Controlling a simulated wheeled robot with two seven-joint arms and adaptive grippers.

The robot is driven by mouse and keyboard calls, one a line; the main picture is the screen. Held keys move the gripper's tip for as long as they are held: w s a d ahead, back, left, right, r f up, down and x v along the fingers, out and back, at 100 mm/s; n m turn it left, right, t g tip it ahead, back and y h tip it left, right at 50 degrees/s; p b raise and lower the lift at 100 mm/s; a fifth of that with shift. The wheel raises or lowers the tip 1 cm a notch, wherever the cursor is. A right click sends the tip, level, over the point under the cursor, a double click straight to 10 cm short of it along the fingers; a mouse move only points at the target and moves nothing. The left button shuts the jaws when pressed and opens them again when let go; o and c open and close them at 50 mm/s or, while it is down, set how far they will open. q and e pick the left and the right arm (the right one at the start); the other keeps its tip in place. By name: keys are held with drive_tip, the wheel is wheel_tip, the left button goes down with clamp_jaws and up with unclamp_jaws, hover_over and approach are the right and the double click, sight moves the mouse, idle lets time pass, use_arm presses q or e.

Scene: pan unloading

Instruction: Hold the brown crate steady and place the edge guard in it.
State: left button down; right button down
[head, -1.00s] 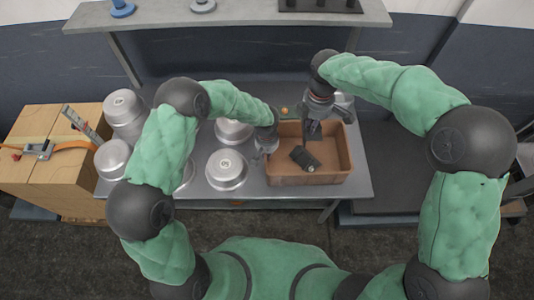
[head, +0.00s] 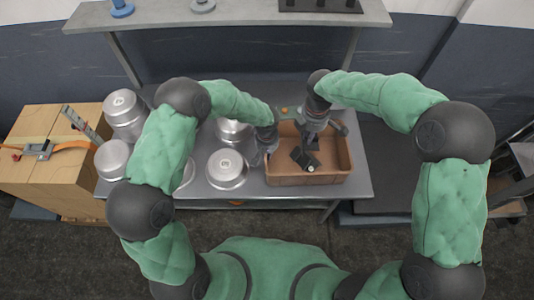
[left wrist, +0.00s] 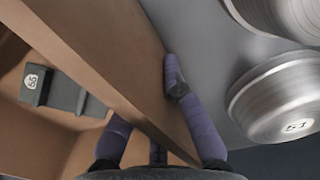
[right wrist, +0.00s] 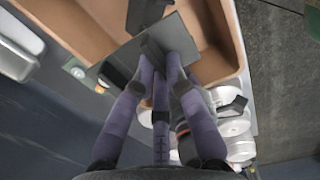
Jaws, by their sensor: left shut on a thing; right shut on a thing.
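The brown crate (head: 310,180) stands on the grey table. My left gripper (head: 268,146) is at its left wall. In the left wrist view its fingers (left wrist: 160,120) straddle that wall, shut on the crate, one inside and one outside. The dark grey edge guard (head: 303,159) is within the crate's opening, tilted, with a pale round label.
Several silvery pans (head: 227,169) stand on the table left of the crate. A wooden block (head: 35,170) with a clamp is at the far left. A shelf (head: 235,15) runs above the table's back. A small orange thing (head: 285,110) lies behind the crate.

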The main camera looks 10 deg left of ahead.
drive_tip(key=shift+f, duration=2.5)
drive_tip(key=c, duration=1.2)
unclamp_jaws()
wheel_tip(320, 180, up, 12)
use_arm(q)
drive_tip(key=c, duration=1.3)
unclamp_jaws()
